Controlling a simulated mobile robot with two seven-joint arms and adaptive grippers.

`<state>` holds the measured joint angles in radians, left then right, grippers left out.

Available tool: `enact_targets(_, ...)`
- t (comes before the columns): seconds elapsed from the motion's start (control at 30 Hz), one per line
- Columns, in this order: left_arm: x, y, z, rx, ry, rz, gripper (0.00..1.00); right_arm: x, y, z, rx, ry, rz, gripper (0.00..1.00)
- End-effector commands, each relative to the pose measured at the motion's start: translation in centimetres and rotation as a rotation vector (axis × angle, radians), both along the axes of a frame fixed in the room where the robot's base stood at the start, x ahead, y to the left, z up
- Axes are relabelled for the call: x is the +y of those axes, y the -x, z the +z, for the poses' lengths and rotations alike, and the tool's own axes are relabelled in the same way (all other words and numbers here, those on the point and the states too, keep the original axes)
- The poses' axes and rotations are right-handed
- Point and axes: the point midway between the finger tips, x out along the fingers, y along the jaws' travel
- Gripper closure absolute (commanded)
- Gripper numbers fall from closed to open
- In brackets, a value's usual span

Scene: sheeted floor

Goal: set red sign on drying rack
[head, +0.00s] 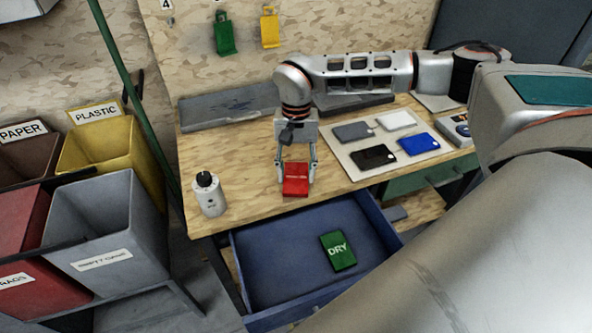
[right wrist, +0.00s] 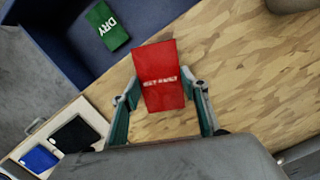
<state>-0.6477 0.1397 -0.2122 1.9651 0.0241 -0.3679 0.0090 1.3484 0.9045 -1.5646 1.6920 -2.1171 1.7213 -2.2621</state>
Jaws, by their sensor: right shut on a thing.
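A red sign (head: 296,181) with pale lettering is held between the two fingers of my right gripper (head: 297,168), above the front part of the wooden workbench. In the right wrist view the red sign (right wrist: 160,77) sits between the fingertips of the right gripper (right wrist: 164,97), with the wooden top behind it. I cannot tell whether the sign touches the bench. I cannot make out a drying rack for certain. My left gripper is not in view.
An open blue drawer (head: 282,258) below the bench holds a green DRY sign (head: 338,251). A white bottle (head: 210,195) stands left on the bench (head: 247,165). A white board (head: 358,167) carries several coloured cards. Bins (head: 105,225) stand at left.

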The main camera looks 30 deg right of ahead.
Motion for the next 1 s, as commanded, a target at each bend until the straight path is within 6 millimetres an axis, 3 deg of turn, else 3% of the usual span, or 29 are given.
enact_targets(0.4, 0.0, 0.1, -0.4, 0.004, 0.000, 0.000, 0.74, 0.0, 0.0, -0.8, 0.001, 0.000, 0.000, 0.77)
enact_targets(0.43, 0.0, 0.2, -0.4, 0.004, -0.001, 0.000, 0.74, 0.0, 0.0, -0.8, 0.001, 0.000, 0.000, 0.51)
enact_targets(0.5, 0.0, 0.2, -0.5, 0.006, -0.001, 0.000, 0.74, 0.0, 0.0, -0.8, 0.000, 0.000, 0.000, 0.36)
enact_targets(0.83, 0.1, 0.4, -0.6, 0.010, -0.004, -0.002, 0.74, 0.0, 0.0, -0.7, 0.000, 0.000, 0.000, 0.36)
enact_targets(1.0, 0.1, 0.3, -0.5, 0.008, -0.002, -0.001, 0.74, -0.2, -0.3, 0.7, -0.004, 0.001, 0.000, 0.36)
